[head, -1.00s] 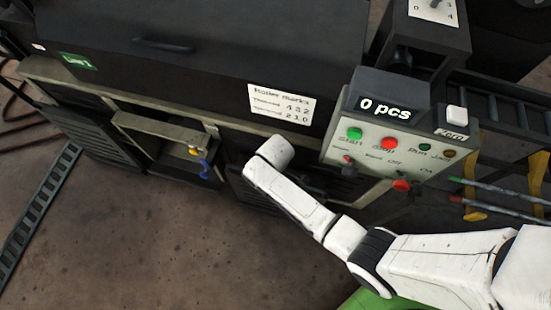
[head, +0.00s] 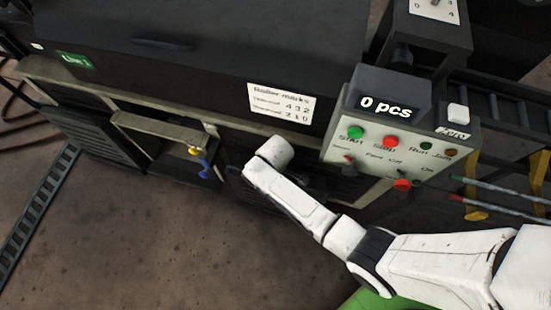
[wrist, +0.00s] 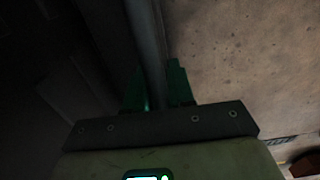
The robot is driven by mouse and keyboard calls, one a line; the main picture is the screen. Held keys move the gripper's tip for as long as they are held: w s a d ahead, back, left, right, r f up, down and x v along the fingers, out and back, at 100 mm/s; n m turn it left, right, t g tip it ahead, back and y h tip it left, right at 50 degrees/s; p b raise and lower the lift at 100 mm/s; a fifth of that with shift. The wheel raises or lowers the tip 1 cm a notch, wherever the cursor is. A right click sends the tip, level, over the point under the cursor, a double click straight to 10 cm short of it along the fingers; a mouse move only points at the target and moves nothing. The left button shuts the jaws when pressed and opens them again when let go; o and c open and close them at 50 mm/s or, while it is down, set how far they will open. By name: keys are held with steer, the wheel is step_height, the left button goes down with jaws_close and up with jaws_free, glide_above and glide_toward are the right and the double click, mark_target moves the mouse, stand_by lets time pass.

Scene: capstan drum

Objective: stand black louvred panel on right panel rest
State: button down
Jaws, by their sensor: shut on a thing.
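A black louvred panel (head: 240,187) shows in the head view low on the front of the machine, partly hidden behind my white arm. My gripper's jaws are hidden in the head view. In the wrist view, my gripper (wrist: 160,85) has its two green fingers shut on a long dark edge (wrist: 147,45), which appears to be this panel's edge. The panel looks upright or nearly so; I cannot tell whether its foot touches anything. I cannot make out the right panel rest.
Another louvred panel (head: 95,130) is at the left of the machine front. Between them is an open bay with yellow and blue handles (head: 199,160). A control box (head: 395,150) juts out right of my arm. Brown floor (head: 130,240) is clear in front.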

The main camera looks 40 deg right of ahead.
steer(key=shift+w, duration=0.1)
steer(key=c, duration=0.9)
jaws_free()
steer(key=shift+s+f, duration=0.15)
steer(key=shift+s, duration=0.05)
step_height(320, 180, up, 11)
steer(key=p, duration=0.3)
steer(key=shift+w, duration=0.15)
